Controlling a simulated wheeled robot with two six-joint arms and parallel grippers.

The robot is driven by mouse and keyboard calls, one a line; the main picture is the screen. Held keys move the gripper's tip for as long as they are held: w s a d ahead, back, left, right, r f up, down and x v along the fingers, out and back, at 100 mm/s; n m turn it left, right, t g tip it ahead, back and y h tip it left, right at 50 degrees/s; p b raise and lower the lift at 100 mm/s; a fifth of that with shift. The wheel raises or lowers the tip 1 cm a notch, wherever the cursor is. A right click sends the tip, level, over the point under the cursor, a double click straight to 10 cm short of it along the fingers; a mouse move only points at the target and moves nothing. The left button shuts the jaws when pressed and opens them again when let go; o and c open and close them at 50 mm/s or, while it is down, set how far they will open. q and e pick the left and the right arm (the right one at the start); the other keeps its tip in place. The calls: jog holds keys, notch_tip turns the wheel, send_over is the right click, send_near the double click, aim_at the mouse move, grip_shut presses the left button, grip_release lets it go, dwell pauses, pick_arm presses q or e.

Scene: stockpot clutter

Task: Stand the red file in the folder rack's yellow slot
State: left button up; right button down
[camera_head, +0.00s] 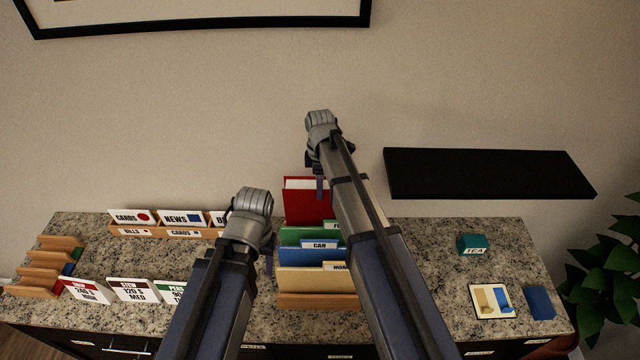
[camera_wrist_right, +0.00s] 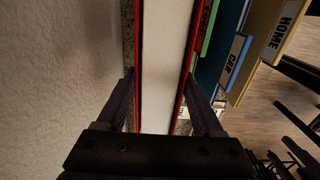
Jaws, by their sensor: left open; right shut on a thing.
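The red file (camera_head: 302,208) stands upright at the back of the folder rack (camera_head: 318,300), behind the green file, with white pages at its top. I cannot tell if its bottom is in a slot. My right gripper (camera_head: 318,184) is shut on it from above. In the right wrist view the fingers (camera_wrist_right: 160,90) hold the red covers (camera_wrist_right: 139,50) on both sides of the white pages. The rack also holds green (camera_head: 300,235), blue (camera_head: 300,256) and tan (camera_head: 300,281) files. The slots' colours are hidden. My left gripper (camera_head: 266,258) is open and empty, left of the rack.
A wooden card holder (camera_head: 165,231) and several standing cards (camera_head: 130,289) are at the left. A teal tea box (camera_head: 472,244), a picture tile (camera_head: 492,301) and a blue block (camera_head: 539,303) lie at the right. A black shelf (camera_head: 490,173) hangs on the wall.

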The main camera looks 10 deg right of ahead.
jog(key=shift+f+b, duration=5.2)
jog(key=shift+f, duration=0.25)
grip_release()
jog(key=shift+r, duration=0.15)
notch_tip(320, 180, up, 7)
jog(key=p, duration=0.7)
jog(key=shift+s+f, duration=0.1)
jog(key=shift+f, duration=0.1)
